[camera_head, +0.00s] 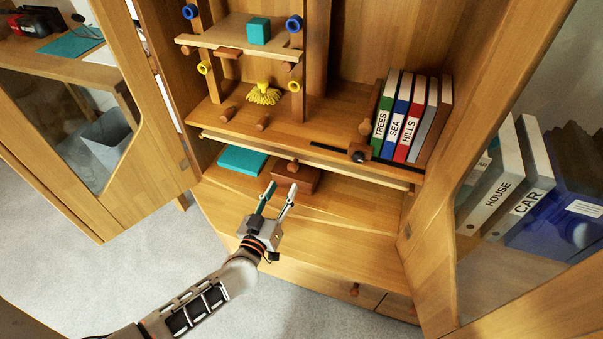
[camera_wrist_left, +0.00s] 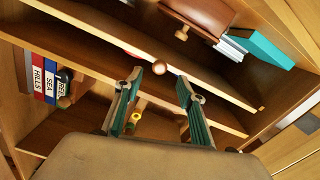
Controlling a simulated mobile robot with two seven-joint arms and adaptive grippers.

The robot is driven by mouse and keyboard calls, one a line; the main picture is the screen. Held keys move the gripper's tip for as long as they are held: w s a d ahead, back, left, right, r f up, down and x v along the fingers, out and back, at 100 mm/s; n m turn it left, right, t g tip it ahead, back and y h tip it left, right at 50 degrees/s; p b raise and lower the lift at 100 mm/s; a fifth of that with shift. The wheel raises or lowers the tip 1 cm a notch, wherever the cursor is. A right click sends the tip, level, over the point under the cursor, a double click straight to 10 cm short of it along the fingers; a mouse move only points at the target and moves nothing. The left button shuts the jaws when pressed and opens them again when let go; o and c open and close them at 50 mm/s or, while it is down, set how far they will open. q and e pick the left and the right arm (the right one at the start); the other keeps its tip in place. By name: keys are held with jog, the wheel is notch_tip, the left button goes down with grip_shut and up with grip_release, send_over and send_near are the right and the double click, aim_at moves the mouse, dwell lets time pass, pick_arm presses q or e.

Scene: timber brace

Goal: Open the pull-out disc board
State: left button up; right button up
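The disc board shows as a pale front strip (camera_head: 240,146) with a round wooden knob (camera_head: 293,166), level beneath the cabinet's main shelf. It appears pushed in, and its discs, if any, are hidden. In the left wrist view the strip (camera_wrist_left: 215,91) and knob (camera_wrist_left: 160,67) show, the knob just beyond the fingers and roughly between them. My left gripper (camera_head: 281,188) is open and empty in front of the knob, apart from it as far as I can tell. Its parted fingers also show in the left wrist view (camera_wrist_left: 160,80). My right gripper is not in view.
Below the strip lie a teal book (camera_head: 242,160) and a red-brown box (camera_head: 303,181). Above stand a peg rack (camera_head: 240,42) and several books (camera_head: 400,118). Open doors flank the cabinet.

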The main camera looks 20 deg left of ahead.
aim_at(291, 171)
pick_arm(q)
jog(key=w+b, duration=0.2)
jog(key=w, duration=0.5)
jog(key=shift+w+d, duration=0.1)
jog(key=shift+w, duration=0.3)
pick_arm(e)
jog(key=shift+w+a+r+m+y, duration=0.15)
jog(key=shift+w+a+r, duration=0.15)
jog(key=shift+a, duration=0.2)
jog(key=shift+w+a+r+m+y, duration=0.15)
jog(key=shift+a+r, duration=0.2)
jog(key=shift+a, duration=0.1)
pick_arm(q)
grip_shut()
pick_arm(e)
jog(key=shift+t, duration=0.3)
